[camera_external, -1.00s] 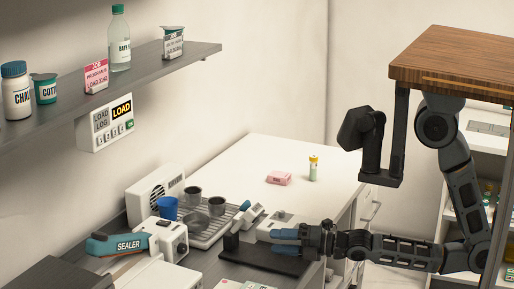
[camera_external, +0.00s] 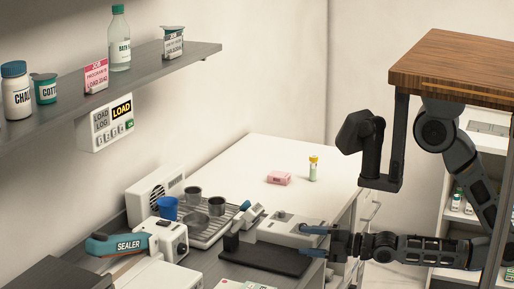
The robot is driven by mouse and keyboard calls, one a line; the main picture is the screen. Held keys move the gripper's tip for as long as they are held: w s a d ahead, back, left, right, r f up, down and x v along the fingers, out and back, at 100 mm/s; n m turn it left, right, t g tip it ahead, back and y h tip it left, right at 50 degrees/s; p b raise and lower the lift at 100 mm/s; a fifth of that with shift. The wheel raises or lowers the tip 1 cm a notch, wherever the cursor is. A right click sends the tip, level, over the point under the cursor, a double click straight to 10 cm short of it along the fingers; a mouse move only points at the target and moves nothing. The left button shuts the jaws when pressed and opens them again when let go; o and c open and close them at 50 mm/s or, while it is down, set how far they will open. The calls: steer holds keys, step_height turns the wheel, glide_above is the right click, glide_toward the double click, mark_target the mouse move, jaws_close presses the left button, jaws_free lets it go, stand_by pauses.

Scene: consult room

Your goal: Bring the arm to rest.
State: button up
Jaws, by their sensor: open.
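My gripper (camera_external: 314,241) is at the front right of the counter, beside the white device and above the end of the dark tray. Its two blue fingers are spread apart with nothing between them. My arm reaches in from the right, with its forearm about level, below a wooden top that is part of the view at upper right.
A white device (camera_external: 286,229) and a dark tray (camera_external: 262,257) lie just left of my gripper. A sealer (camera_external: 124,244), a blue cup (camera_external: 167,207) and metal cups stand further left. A pink box (camera_external: 278,178) and a yellow-capped vial (camera_external: 313,170) are on the white counter (camera_external: 262,155).

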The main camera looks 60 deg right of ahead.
steer(key=s+d+m+g+h, duration=0.1)
steer(key=s+d+m+h, duration=0.1)
steer(key=s+d+m, duration=0.4)
steer(key=s+d+f+m+g+h, duration=0.1)
steer(key=s+d+m, duration=0.5)
steer(key=s+m, duration=0.5)
steer(key=shift+d+m+g+h, duration=0.2)
steer(key=shift+m+g+h, duration=0.2)
steer(key=shift+m, duration=0.3)
steer(key=shift+c, duration=0.2)
stand_by(1.7)
